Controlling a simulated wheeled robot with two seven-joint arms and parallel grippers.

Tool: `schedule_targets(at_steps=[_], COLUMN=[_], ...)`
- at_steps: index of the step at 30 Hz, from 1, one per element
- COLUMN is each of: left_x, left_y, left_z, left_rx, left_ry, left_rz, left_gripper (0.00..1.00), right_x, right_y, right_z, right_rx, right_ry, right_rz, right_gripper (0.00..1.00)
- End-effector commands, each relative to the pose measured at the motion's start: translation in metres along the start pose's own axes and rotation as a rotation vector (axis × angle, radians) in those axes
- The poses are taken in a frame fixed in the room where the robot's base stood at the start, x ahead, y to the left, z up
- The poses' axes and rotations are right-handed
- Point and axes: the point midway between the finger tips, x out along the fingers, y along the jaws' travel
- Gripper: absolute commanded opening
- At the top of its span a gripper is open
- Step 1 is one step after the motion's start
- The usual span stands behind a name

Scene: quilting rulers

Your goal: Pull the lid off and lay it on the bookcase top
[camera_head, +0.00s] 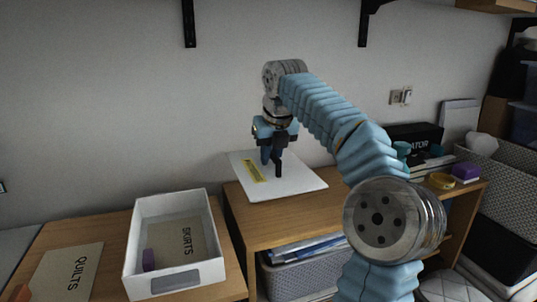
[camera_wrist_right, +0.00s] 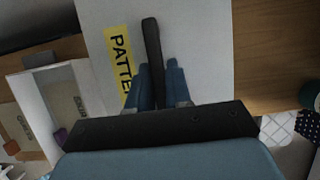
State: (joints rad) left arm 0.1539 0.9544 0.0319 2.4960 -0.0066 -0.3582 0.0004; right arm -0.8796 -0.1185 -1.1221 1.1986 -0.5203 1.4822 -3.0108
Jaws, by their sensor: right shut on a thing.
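The lid (camera_head: 300,182) is a flat white panel with a yellow label (camera_head: 252,171) and a dark bar handle. In the head view it is over the bookcase top (camera_head: 260,229), close to the wall; I cannot tell whether it touches the wood. My right gripper (camera_head: 273,160) points down, shut on the lid's handle. In the right wrist view, the black handle (camera_wrist_right: 151,50) runs up from between the blue fingers (camera_wrist_right: 158,88), beside the yellow label reading "PATTE". An open white box (camera_head: 128,245) stands left of the bookcase, with a "SKIRTS" folder inside. My left gripper is out of view.
A "QUILTS" folder (camera_head: 68,272) lies on the wooden surface at the left. A yellow roll (camera_head: 441,181), a purple block (camera_head: 466,172) and a black box (camera_head: 414,134) occupy the bookcase's right end. A grey basket (camera_head: 285,282) sits on the shelf below.

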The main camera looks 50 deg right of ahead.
Motion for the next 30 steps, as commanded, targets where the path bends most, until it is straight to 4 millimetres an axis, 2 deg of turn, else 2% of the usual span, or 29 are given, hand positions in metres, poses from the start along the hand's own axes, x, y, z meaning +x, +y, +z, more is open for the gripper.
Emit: schedule_targets(at_steps=[18,30], left_x=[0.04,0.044], left_y=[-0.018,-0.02], left_z=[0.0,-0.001], left_rx=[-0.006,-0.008], left_ry=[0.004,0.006], left_rz=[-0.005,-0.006], left_gripper=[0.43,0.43], right_x=[0.061,0.07], right_y=[0.0,0.0], right_z=[-0.026,-0.029], right_rx=[0.001,0.0], right_ry=[0.001,0.0], right_rz=[0.0,0.0], right_gripper=[0.0,0.0])
